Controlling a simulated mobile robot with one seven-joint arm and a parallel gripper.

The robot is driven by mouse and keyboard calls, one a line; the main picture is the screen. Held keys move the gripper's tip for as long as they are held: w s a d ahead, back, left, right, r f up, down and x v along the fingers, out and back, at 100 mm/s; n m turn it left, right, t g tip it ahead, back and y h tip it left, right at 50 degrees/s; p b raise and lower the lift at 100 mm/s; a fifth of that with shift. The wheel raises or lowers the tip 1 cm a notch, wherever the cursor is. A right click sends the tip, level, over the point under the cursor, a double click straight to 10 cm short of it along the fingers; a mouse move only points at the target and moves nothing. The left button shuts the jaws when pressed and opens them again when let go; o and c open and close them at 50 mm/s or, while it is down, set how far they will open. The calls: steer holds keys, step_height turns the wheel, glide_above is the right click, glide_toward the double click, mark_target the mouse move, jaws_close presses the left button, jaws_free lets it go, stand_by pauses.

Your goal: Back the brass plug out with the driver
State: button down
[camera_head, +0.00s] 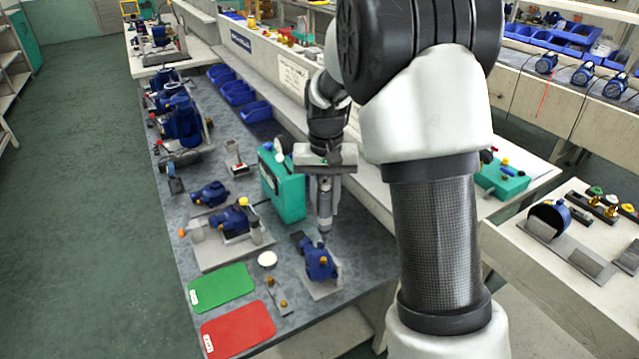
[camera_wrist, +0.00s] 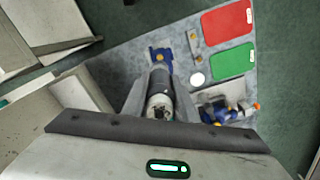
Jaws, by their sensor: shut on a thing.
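My gripper (camera_head: 325,192) is shut on the driver (camera_head: 325,222), a grey cylindrical tool held upright, pointing down. The driver also shows between the fingers in the wrist view (camera_wrist: 160,100). Below it a blue pump (camera_head: 316,268) sits on a grey plate at the bench's near right. A small brass-coloured spot (camera_head: 323,260) on the pump looks like the brass plug. The driver's lower end is close above the pump's back part; I cannot tell whether it touches. In the wrist view the pump (camera_wrist: 161,58) lies just beyond the driver, which hides part of it.
A teal case (camera_head: 283,190) stands close left of my gripper. Another blue pump (camera_head: 232,220) stands on a plate to the left. A green mat (camera_head: 221,287), a red mat (camera_head: 238,330) and a white disc (camera_head: 267,259) lie on the near bench.

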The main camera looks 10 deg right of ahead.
mark_target(324, 214)
steer(key=shift+w+r, duration=0.5)
steer(key=shift+r, duration=0.25)
steer(key=shift+s+f+b, duration=0.15)
steer(key=shift+f+b, duration=0.5)
steer(key=shift+f, duration=0.05)
steer(key=shift+f+b, duration=1.25)
steer(key=shift+f, duration=0.45)
steer(key=shift+f, duration=0.5)
steer(key=shift+s+f, duration=0.15)
steer(key=shift+s, duration=0.15)
stand_by(1.1)
steer(key=shift+w+r+p, duration=0.15)
steer(key=shift+r+p, duration=0.15)
steer(key=shift+p, duration=0.2)
stand_by(2.4)
